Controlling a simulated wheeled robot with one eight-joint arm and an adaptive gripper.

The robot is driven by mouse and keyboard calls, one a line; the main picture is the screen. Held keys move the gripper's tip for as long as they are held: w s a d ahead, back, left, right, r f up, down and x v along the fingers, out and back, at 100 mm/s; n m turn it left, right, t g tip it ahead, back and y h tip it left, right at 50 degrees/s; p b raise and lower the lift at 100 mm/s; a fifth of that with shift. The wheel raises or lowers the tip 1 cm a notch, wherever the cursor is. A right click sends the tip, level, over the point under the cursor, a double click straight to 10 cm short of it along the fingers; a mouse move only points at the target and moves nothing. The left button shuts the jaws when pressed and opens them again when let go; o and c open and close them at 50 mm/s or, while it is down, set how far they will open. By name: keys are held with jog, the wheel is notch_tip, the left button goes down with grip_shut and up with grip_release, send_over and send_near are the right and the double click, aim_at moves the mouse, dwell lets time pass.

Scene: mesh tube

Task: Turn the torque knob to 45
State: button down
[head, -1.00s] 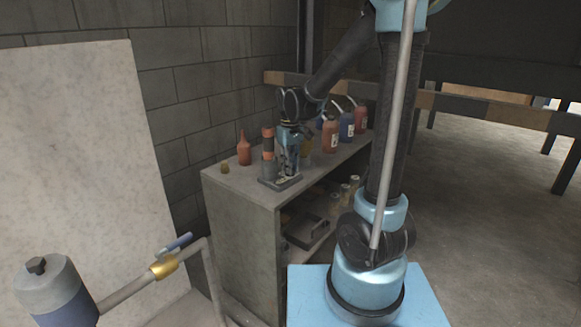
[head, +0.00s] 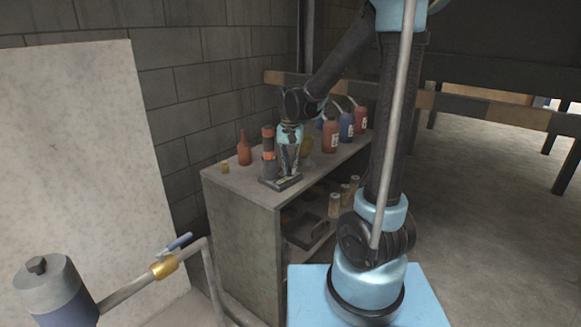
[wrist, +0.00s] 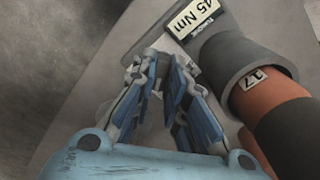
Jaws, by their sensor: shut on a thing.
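The torque device stands on the cabinet top, with a flat grey base (head: 281,184) and an upright dark and orange column (head: 268,142). In the wrist view its dark grey collar (wrist: 236,62) and orange part (wrist: 270,103) lie to the right. A label (wrist: 193,16) reads "45 Nm", with "TORQUE" beside it, and a small tag (wrist: 253,79) reads "17". My gripper (head: 287,174) points down just right of the column. In the wrist view my gripper (wrist: 160,68) is shut on the torque knob, which is mostly hidden between the blue fingers.
Red and blue bottles (head: 346,124) stand at the back right. Shelves below hold jars (head: 345,193). A valve pipe (head: 163,267) stands front left.

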aim_at(290, 168)
jog(key=shift+m, duration=0.5)
jog(key=c, duration=1.6)
grip_release()
notch_tip(290, 168, up, 12)
jog(key=s+d+f+n+t, duration=0.1)
jog(key=s+d+f, duration=0.2)
jog(key=s+d, duration=0.85)
jog(key=s+d+f+n+t, duration=0.1)
jog(key=s+d+f+n, duration=0.1)
jog(key=s+d+f, duration=0.5)
jog(key=s+f, duration=0.4)
jog(key=shift+s+d, duration=0.25)
jog(key=shift+d, duration=0.15)
